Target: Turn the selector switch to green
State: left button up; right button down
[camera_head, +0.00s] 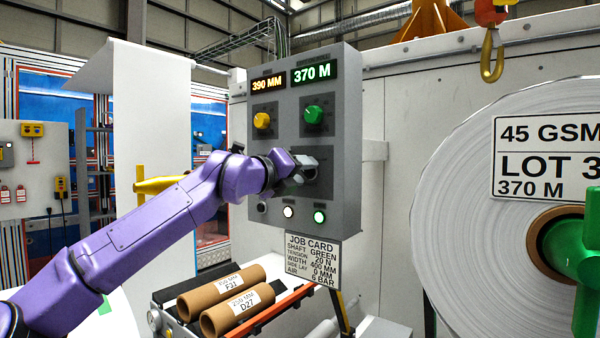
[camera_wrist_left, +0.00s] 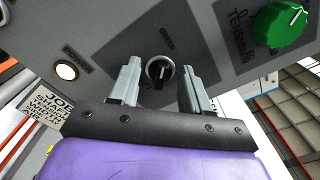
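The selector switch (camera_wrist_left: 160,72) is a small black knob in a silver ring on a dark plate. A word that looks like GREEN stands above it in the left wrist view. The direction its handle points is hard to tell. My left gripper (camera_wrist_left: 161,68) is open, with one finger on each side of the switch and a visible gap on both sides. In the head view my left gripper (camera_head: 305,165) is at the lower part of the grey control panel (camera_head: 347,120) and hides the switch. My right gripper is not in view.
A yellow knob (camera_head: 262,120) and a green knob (camera_head: 314,114) sit above on the panel. Lit lamps (camera_head: 319,217) line its bottom. The job card (camera_head: 313,260) hangs below and reads SHAFT GREEN. Cardboard cores (camera_head: 237,308) lie below; a large paper roll (camera_head: 470,200) stands right.

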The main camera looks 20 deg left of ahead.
pick_arm(q)
jog(key=b+v, duration=0.4)
jog(key=v, duration=0.6)
jog(key=shift+s, duration=0.25)
jog(key=shift+a, duration=0.25)
